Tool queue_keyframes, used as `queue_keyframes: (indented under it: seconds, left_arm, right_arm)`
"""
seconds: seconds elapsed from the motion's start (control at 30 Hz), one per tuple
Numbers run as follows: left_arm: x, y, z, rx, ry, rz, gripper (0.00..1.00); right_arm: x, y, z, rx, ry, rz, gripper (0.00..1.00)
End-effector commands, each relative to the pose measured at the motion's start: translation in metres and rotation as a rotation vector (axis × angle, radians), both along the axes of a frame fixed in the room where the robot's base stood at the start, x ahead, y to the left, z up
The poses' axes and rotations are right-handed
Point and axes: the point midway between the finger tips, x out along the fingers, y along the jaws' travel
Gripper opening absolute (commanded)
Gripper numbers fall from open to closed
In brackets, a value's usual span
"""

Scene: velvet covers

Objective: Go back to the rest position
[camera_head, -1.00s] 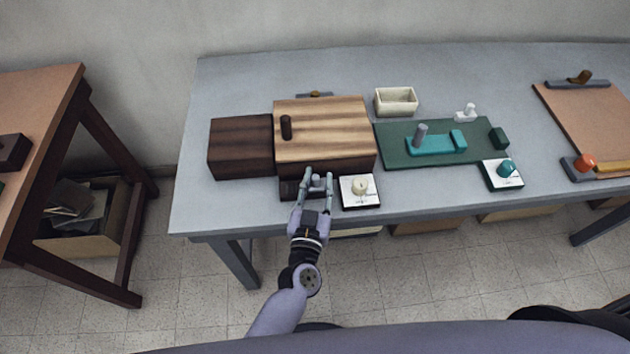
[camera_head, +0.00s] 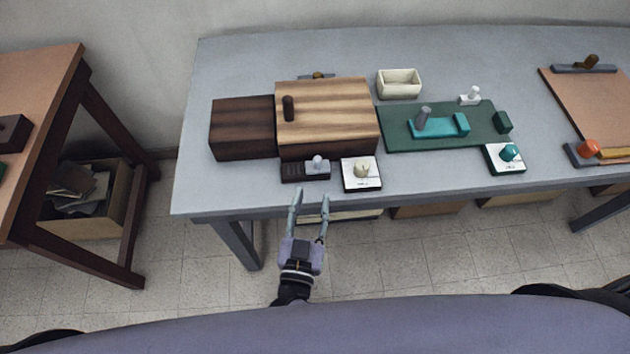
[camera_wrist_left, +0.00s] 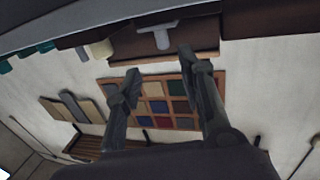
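My left gripper (camera_head: 311,196) is open and empty, in front of the grey table's (camera_head: 237,192) front edge in the head view. Its two fingers are spread apart in the left wrist view (camera_wrist_left: 160,85), with nothing between them. Just beyond the fingertips, on the table, is a small dark block with a grey knob (camera_head: 318,163), apart from the gripper. Beside it stands a white square base with a cream knob (camera_head: 362,170). My right gripper is not in view.
A wooden box with a striped lid (camera_head: 330,108) and a dark brown block (camera_head: 242,128) stand behind. A green board (camera_head: 468,135) with a teal piece lies right. A brown table (camera_head: 40,90) stands left. The floor before the grey table is clear.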

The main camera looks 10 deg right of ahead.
Motion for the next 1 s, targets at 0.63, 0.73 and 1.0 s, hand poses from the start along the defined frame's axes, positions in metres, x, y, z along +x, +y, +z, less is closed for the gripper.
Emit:
queue_keyframes:
  seconds: [0.63, 0.73, 1.0]
  left_arm:
    - [-0.018, 0.005, 0.000, 0.000, -0.001, 0.000, 0.36]
    - [-0.018, 0.005, 0.000, 0.000, -0.001, 0.000, 0.36]
    - [-0.025, 0.008, -0.068, 0.069, 0.117, -0.070, 0.36]
  right_arm:
    - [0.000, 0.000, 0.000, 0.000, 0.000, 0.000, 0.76]
    - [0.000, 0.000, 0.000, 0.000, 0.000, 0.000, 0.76]
    - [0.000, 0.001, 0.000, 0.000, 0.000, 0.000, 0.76]
